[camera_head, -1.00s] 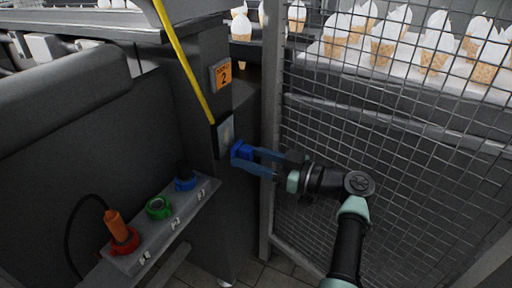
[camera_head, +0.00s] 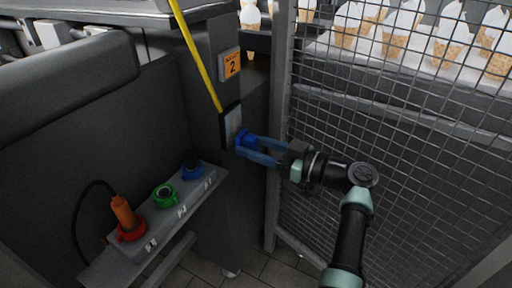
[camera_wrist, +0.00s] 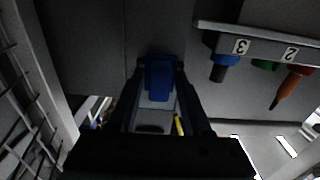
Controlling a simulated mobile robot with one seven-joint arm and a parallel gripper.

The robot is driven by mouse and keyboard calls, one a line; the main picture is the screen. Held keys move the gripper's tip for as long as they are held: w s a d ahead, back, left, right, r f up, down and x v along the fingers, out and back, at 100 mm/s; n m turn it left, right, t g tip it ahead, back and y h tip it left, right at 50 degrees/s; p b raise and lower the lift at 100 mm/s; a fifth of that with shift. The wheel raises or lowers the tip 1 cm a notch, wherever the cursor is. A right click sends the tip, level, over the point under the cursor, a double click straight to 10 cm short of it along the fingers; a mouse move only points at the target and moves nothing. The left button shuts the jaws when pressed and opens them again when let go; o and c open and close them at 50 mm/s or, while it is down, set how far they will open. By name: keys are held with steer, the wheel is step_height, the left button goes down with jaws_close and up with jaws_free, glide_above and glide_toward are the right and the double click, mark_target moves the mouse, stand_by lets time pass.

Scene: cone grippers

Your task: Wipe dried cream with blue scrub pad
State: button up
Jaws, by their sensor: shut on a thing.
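My gripper (camera_head: 250,148) is shut on the blue scrub pad (camera_head: 244,139), with its two blue fingers on either side of it. The pad also shows between the fingers in the wrist view (camera_wrist: 160,72). A small pale panel with a dark frame (camera_head: 232,124) sits on the dark machine post, just left of and above the pad. The pad is very close to it; I cannot tell whether they touch. The pale face shows beyond the pad in the wrist view (camera_wrist: 155,102). I cannot make out dried cream on it clearly.
A ledge (camera_head: 178,220) with red, green and blue round fittings is at lower left; an orange plug (camera_head: 122,211) stands in the red one. A yellow strip (camera_head: 196,55) runs down to the panel below an orange "2" sign (camera_head: 232,64). A wire mesh gate (camera_head: 380,140) stands close right, ice-cream cones behind.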

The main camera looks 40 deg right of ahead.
mark_target(233, 111)
steer(key=shift+w+a+b, duration=0.2)
steer(key=shift+w+b, duration=0.2)
steer(key=shift+w, duration=0.15)
steer(key=shift+s+r+p, duration=0.1)
steer(key=shift+r+p, duration=0.75)
steer(key=shift+r, duration=1.1)
steer(key=shift+r+p, duration=0.65)
steer(key=shift+r, duration=1.2)
steer(key=shift+w+f+b, duration=0.1)
steer(key=shift+w+b, duration=0.1)
steer(key=shift+b, duration=0.3)
step_height(233, 111, down, 8)
steer(key=b, duration=0.7)
steer(key=shift+s+r, duration=0.15)
steer(key=shift+r, duration=0.05)
steer(key=shift+r, duration=0.1)
